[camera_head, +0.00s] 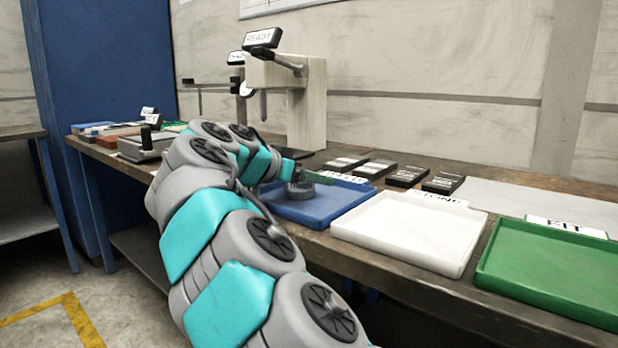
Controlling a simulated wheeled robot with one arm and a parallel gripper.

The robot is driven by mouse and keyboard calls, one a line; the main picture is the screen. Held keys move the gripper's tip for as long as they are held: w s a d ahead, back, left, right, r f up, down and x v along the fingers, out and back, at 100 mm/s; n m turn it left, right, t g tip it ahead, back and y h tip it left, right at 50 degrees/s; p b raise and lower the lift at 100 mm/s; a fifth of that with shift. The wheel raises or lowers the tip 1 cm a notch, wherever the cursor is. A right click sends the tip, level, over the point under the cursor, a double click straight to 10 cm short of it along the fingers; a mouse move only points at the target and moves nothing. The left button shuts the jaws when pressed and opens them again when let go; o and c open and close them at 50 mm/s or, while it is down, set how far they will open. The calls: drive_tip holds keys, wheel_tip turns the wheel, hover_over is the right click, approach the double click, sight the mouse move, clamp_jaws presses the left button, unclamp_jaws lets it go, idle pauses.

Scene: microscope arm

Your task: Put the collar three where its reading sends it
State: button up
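A dark grey round piece, which looks like a collar (300,190), is in the blue tray (335,207) near its back left. I cannot read a number on it. My gripper (298,176) is at the blue tray, right over this piece. My own arm hides most of the gripper, so I cannot tell if its fingers touch or hold the piece. A pale measuring stand (307,105) is behind the arm, with a small display (262,38) on top that seems to read READY.
A white tray (412,232) and a green tray (552,272) stand right of the blue one, with label cards behind. Several dark labelled blocks (407,176) lie behind the trays. A device with a black knob (146,140) and other items are at the bench's left.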

drive_tip(key=shift+o, duration=1)
drive_tip(key=shift+r, duration=0.15)
drive_tip(key=v, duration=1.1)
drive_tip(key=shift+w+r, duration=0.1)
drive_tip(key=shift+s+a+r, duration=0.1)
drive_tip(key=shift+s+a, duration=0.2)
drive_tip(key=shift+s, duration=0.15)
